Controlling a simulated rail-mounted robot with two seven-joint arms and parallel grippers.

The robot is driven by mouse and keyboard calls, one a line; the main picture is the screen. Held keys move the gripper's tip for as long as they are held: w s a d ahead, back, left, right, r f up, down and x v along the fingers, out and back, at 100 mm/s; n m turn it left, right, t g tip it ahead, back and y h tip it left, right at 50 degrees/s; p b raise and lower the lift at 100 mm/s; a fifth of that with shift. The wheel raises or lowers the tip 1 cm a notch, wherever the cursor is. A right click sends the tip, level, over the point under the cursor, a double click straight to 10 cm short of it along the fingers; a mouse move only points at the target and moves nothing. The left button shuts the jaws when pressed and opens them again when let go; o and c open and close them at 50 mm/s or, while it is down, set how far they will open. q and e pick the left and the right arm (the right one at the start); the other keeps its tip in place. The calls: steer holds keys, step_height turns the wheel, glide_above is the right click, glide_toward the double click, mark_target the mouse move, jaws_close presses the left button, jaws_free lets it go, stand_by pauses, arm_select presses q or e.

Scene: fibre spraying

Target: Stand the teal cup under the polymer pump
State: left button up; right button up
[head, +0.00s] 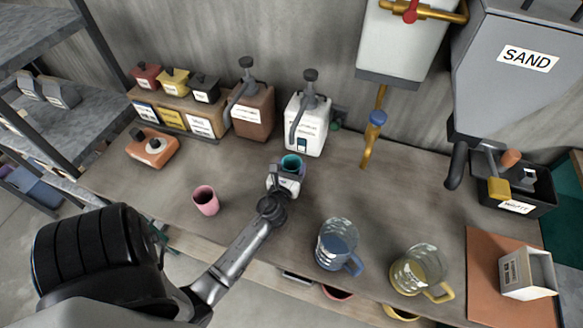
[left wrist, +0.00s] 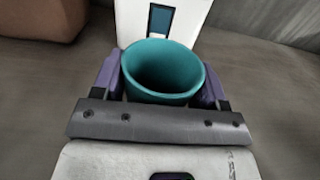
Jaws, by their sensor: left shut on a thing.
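The teal cup (head: 291,161) is upright in my left gripper (head: 288,172), just in front of the white pump bottle (head: 305,127) in the head view. In the left wrist view the teal cup (left wrist: 162,72) sits between the two purple fingers of my left gripper (left wrist: 160,88), which is shut on it. The white bottle (left wrist: 190,18) stands right behind the cup there. Its black pump head (head: 310,75) and spout show in the head view. A brown pump bottle (head: 253,110) stands to its left. I cannot tell which pump is the polymer one, nor whether the cup touches the table.
A pink cup (head: 206,201) stands left of my arm. A blue-handled jug (head: 337,245) and a yellow-handled jug (head: 420,270) stand at the front right. A brass tap (head: 371,140) hangs right of the white bottle. The table between tap and jugs is clear.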

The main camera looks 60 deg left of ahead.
arm_select(q)
steer(key=shift+f, duration=0.15)
steer(key=o, duration=1)
steer(key=shift+c, duration=0.2)
steer(key=shift+r, duration=0.2)
steer(key=v, duration=0.6)
steer(key=shift+f+b, duration=0.15)
steer(key=shift+b, duration=0.25)
steer(key=shift+s+d, duration=0.5)
